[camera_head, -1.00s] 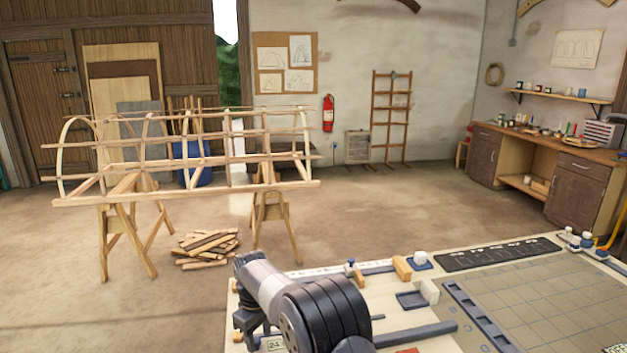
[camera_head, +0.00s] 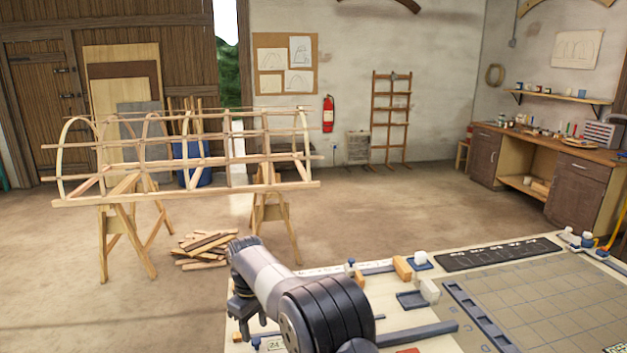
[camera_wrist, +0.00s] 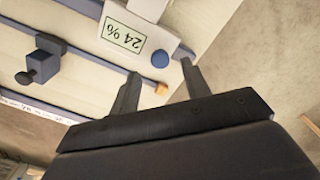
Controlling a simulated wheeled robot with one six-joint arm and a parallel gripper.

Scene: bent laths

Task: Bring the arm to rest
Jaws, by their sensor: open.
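My arm rises over the left end of the workbench (camera_head: 405,327) in the head view. My gripper (camera_head: 240,312) hangs at its left end, pointing down beside the bench's left edge. In the wrist view my gripper (camera_wrist: 158,88) is open, its two dark fingers apart with nothing held between them. Past the fingertips a white block with a "24 %" display (camera_wrist: 124,37) sits on the bench. A small orange-tan peg end (camera_wrist: 161,88) shows between the fingertips; I cannot tell how far below it is.
A dark knob on a grey rail (camera_wrist: 40,63) is on the bench. Wooden blocks (camera_head: 402,268) and a grid board (camera_head: 555,300) lie to the right. A lath frame (camera_head: 185,160) on trestles stands beyond, with a wood pile (camera_head: 205,248) on the floor. Open floor lies between.

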